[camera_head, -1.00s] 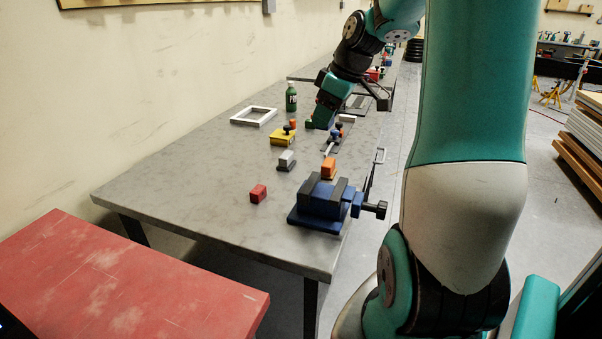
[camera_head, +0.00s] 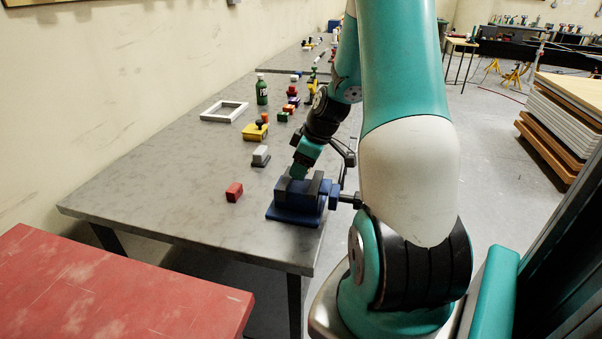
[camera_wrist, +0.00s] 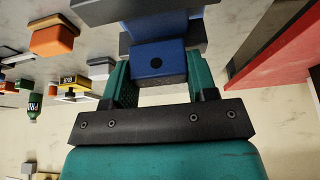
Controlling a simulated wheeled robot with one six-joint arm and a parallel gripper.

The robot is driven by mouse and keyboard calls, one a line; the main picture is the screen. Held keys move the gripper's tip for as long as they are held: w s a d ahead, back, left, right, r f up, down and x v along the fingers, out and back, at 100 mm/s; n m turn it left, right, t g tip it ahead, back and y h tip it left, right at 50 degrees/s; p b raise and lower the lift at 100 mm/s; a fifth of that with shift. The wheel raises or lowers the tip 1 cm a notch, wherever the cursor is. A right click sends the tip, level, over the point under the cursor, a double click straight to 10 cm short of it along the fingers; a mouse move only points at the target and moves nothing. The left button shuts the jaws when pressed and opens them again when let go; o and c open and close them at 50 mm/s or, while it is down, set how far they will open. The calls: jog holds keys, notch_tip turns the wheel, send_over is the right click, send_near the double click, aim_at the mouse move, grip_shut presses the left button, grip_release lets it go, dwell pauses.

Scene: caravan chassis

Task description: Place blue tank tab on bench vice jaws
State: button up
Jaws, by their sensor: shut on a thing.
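The blue tank tab (camera_wrist: 158,60) is a small blue block with a dark hole, between the teal fingers of my gripper (camera_wrist: 158,82) in the wrist view. My gripper is shut on it. In the head view my gripper (camera_head: 297,174) points down at the bench vice (camera_head: 290,214), right above its jaws, and the tab cannot be made out there. The vice is blue with dark jaws, near the table's front right corner. In the wrist view a dark vice jaw (camera_wrist: 165,38) lies just beyond the tab. I cannot tell whether they touch.
A red block (camera_head: 234,192) and a grey block on a dark base (camera_head: 261,156) stand left of the vice. A yellow block (camera_head: 255,132), a white frame (camera_head: 224,111) and a green bottle (camera_head: 262,90) are farther back. The table's left part (camera_head: 160,190) is clear.

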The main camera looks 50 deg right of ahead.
jog(key=shift+f, duration=1.5)
jog(key=o, duration=0.9)
jog(key=shift+f, duration=0.1)
